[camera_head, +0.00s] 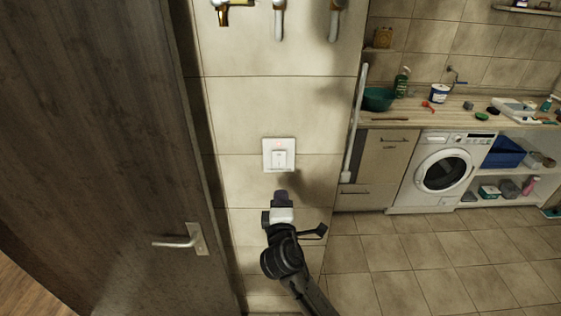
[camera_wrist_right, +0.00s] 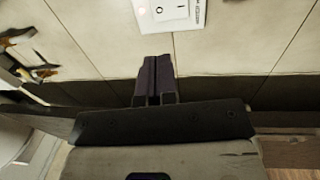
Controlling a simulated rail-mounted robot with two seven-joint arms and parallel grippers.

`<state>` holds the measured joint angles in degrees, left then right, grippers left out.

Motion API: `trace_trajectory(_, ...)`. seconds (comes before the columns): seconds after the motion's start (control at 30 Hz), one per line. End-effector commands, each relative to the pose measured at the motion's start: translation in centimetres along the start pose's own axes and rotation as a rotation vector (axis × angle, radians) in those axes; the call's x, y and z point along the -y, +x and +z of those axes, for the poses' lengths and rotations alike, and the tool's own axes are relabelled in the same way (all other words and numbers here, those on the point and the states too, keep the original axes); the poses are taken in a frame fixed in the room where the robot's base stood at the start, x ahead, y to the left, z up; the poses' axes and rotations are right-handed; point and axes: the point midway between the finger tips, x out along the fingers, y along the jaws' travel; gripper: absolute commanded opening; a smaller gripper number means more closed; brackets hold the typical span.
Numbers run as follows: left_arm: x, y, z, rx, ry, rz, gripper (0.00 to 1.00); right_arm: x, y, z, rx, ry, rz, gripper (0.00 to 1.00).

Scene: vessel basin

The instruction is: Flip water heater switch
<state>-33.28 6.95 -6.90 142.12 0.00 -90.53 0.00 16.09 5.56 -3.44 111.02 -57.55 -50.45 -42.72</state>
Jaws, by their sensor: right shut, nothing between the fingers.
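The water heater switch (camera_head: 279,155) is a white square plate with a rocker on the tiled wall. A small reddish light shows near its top in the head view. In the right wrist view the switch (camera_wrist_right: 172,10) is cut off by the top edge, and its rocker bears the marks O and I. My right gripper (camera_head: 281,196) is shut and empty, just below the switch in the head view. Its dark fingertips (camera_wrist_right: 154,62) are together below the plate in the wrist view. I cannot tell the exact gap to the wall. My left gripper is not in view.
A dark wooden door (camera_head: 110,130) with a metal handle (camera_head: 180,240) stands to the left. Taps (camera_head: 279,20) and pipes are above the switch. A washing machine (camera_head: 442,172) and a cluttered counter (camera_head: 420,112) are at the right. The wall around the switch is clear.

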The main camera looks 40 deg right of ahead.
Motion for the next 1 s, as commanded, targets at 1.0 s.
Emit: trace_trajectory(1.0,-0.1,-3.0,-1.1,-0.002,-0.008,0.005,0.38,-0.1,13.6,0.1,0.001,0.001,-0.001,0.00)
